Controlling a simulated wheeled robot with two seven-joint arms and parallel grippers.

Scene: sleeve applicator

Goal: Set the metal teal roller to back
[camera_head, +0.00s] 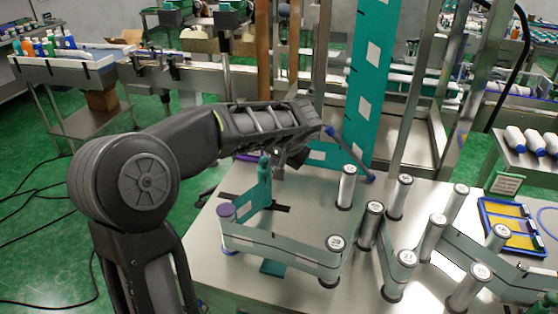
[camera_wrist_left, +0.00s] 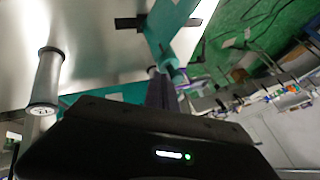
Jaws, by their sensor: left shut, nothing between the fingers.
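The teal roller (camera_head: 264,182) is a small upright teal piece at the back left of the metal table, beside a dark slot. My left gripper (camera_head: 276,165) is shut and empty, just behind and right of its top. In the left wrist view, teal roller's rounded top (camera_wrist_left: 171,63) shows just beyond the narrow purple fingers (camera_wrist_left: 160,92). Whether the fingers touch it, I cannot tell. The gripper body hides the lower part of that view. My right gripper is in neither view.
The metal table (camera_head: 215,275) carries several numbered silver rollers, such as one (camera_head: 346,187) right of my gripper, with a grey-green web threaded round them. A purple-topped roller (camera_head: 227,225) stands at the left. A tall teal band (camera_head: 368,85) rises behind. A yellow-blue tray (camera_head: 510,232) lies at the right.

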